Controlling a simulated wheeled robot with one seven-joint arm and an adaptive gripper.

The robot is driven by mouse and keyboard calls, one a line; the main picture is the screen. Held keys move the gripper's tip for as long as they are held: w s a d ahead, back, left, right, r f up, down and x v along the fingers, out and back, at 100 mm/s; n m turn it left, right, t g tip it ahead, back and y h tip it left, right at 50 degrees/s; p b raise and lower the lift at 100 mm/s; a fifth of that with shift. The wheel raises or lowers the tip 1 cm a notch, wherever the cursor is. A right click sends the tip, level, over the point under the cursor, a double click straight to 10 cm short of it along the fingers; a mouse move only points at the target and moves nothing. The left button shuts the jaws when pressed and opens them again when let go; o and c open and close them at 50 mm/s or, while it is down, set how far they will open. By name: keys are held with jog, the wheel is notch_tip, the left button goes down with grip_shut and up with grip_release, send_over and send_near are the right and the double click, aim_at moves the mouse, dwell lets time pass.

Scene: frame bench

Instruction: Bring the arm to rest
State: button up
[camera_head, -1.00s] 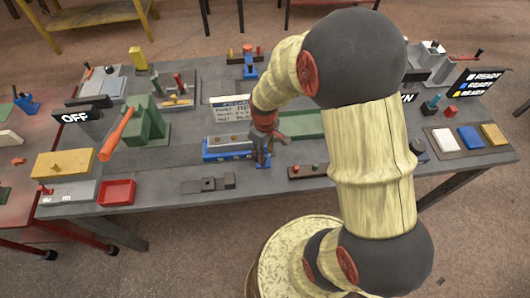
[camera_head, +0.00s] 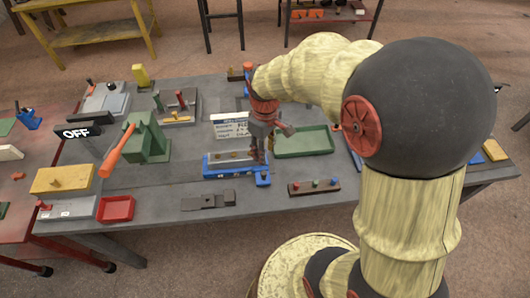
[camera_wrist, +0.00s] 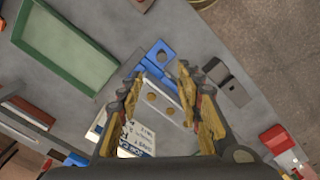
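My gripper (camera_head: 258,156) hangs over the middle of the bench in the head view, above a blue fixture (camera_head: 216,171) with a pale plate on it. In the wrist view my gripper (camera_wrist: 157,77) has its two yellow fingers spread apart with nothing held between them. The blue fixture (camera_wrist: 158,55) and its pale plate show below and between the fingers, apart from them as far as I can tell. My arm rises from the gripper and bends to the right. It hides the right part of the bench in the head view.
A green tray (camera_head: 318,142) lies right of the gripper and a printed card (camera_head: 228,131) behind the fixture. A green press with an orange handle (camera_head: 118,150), an OFF sign (camera_head: 76,132) and a red tray (camera_head: 116,209) stand left. A grey block (camera_head: 208,201) lies in front.

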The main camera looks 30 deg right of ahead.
dwell(0.5)
jog(key=s+a+r+m+t+b, duration=0.2)
jog(key=s+r, duration=0.4)
jog(key=s, duration=0.1)
jog(key=s+a+r+m+t+b, duration=0.3)
jog(key=s+r, duration=0.3)
jog(key=s, duration=0.1)
jog(key=shift+r+t+b, duration=0.3)
jog(key=shift+b, duration=0.05)
